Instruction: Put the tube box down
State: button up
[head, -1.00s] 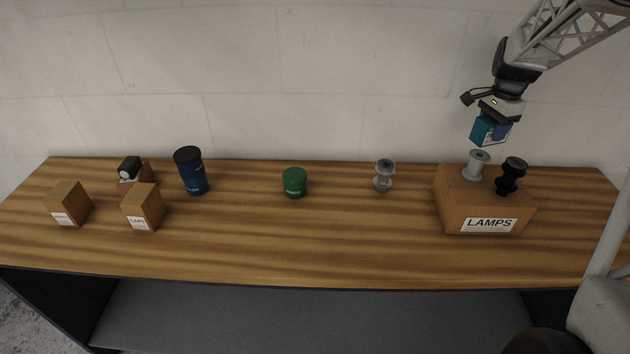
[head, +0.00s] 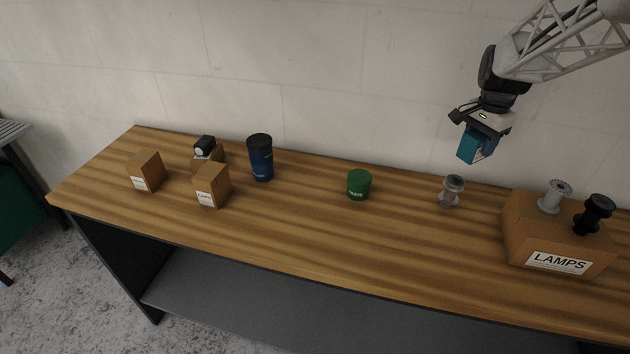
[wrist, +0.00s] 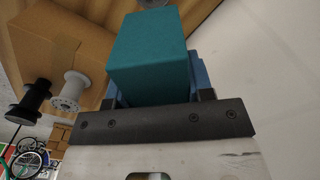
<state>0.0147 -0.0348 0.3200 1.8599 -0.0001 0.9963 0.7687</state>
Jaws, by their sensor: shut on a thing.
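The tube box is a teal box (head: 475,146) held in the air in the head view, above and behind the grey spool-like thing on the table. My gripper (head: 484,135) is shut on it, pointing down. In the wrist view the teal box (wrist: 150,58) fills the upper middle, between the jaws (wrist: 160,103). The box is clear of the wooden table top (head: 310,215), with a gap under it. The box's far side is hidden.
A LAMPS box (head: 525,235) with a grey spool (head: 554,196) and a black spool (head: 594,214) stands at right. The front strip is bare.

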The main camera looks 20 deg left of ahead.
jog(key=s+a+n, duration=0.3)
jog(key=s+a, duration=0.3)
jog(key=a, duration=0.5)
jog(key=s+a+n, duration=0.3)
jog(key=s+a, duration=0.2)
jog(key=a, duration=0.6)
jog(key=s+a+n, duration=0.3)
jog(key=s+a, duration=0.3)
jog(key=a, duration=0.5)
notch_tip(320, 180, down, 10)
jog(key=shift+w+d+f, duration=0.1)
jog(key=w+a, duration=0.2)
jog(key=w, duration=0.2)
jog(key=w+a+f, duration=0.1)
jog(key=w+a, duration=0.2)
jog(key=w, duration=0.2)
jog(key=w+a, duration=0.3)
jog(key=w, duration=0.1)
jog(key=shift+w+a+f, duration=0.1)
jog(key=shift+w+f, duration=0.1)
jog(key=shift+w, duration=0.2)
jog(key=shift+f, duration=1.75)
jog(key=shift+f, duration=0.1)
